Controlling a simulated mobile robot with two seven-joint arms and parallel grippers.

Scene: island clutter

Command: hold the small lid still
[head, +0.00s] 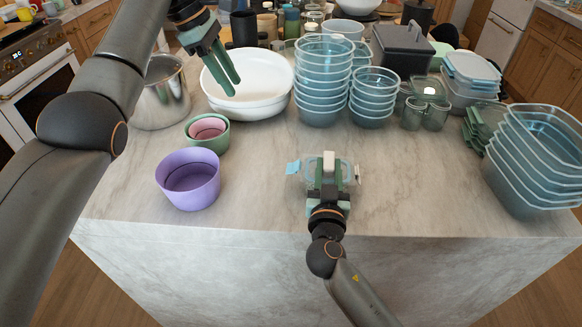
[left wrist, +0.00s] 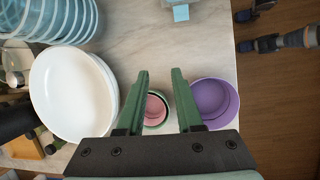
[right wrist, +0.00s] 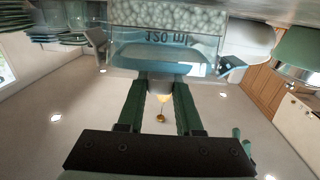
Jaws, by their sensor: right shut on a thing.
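A small clear container with a pale blue lid (head: 312,172) sits near the front edge of the island, with side flaps sticking out. My right gripper (head: 329,160) is shut on the small lid from the front and covers much of it. In the right wrist view the lid (right wrist: 150,60) is at the fingertips, and the container (right wrist: 195,42) is marked 120 ml. My left gripper (head: 236,88) is raised above the white bowls. In the left wrist view its fingers (left wrist: 161,75) are apart with nothing between them.
A purple bowl (head: 188,185) and a green bowl holding a pink one (head: 208,134) stand at left. White bowls (head: 250,85), stacked blue bowls (head: 322,95) and a dark box (head: 400,50) stand behind. Stacked clear containers (head: 535,150) stand at right. The marble around the lid is clear.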

